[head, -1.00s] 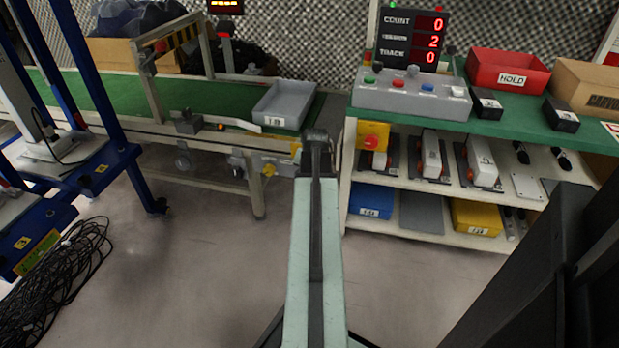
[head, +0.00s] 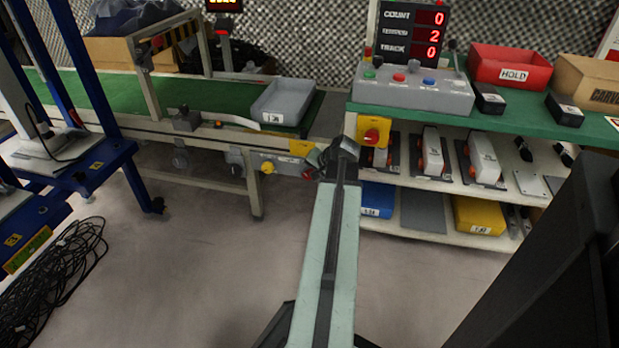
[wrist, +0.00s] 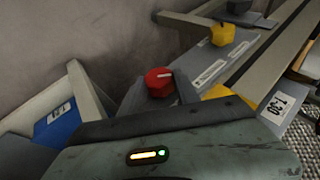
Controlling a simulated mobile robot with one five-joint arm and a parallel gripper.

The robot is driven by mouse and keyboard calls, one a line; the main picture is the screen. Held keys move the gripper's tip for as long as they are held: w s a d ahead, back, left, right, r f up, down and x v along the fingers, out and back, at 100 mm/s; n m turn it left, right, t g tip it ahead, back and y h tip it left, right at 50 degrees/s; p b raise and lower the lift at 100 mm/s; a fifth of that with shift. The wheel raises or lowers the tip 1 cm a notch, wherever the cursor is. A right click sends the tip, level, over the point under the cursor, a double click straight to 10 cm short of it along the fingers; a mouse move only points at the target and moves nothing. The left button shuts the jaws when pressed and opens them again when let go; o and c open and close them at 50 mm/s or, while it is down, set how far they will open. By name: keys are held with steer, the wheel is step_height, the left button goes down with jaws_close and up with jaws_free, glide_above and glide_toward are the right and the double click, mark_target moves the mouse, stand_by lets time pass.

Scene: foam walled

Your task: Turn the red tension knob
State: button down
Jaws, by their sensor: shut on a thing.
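The red tension knob (wrist: 160,82) has a white pointer line on its face and sits on a grey panel (wrist: 210,72) on the conveyor's side. In the wrist view the dark fingers of my gripper (wrist: 158,88) stand on both sides of the knob, shut on it. In the head view the knob (head: 308,173) shows small and partly covered, just left of my gripper (head: 322,163). The contact itself is partly hidden by the fingers.
A yellow knob (head: 267,167) sits left on the same conveyor side. A grey tray (head: 283,103) stands on the conveyor. Black cables (head: 65,265) lie on the floor at left.

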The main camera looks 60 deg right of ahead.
steer(key=shift+s+f+t+b, duration=0.1)
steer(key=shift+f+t+b, duration=0.1)
steer(key=shift+t+b, duration=0.5)
steer(key=shift+r+y, duration=0.1)
steer(key=shift+y, duration=0.2)
steer(key=c, duration=0.9)
jaws_free()
steer(key=shift+r, duration=0.1)
steer(key=p+v, duration=0.5)
steer(key=v, duration=0.2)
steer(key=shift+s+r, duration=0.2)
steer(key=shift+s, duration=0.1)
steer(key=shift+a, duration=0.1)
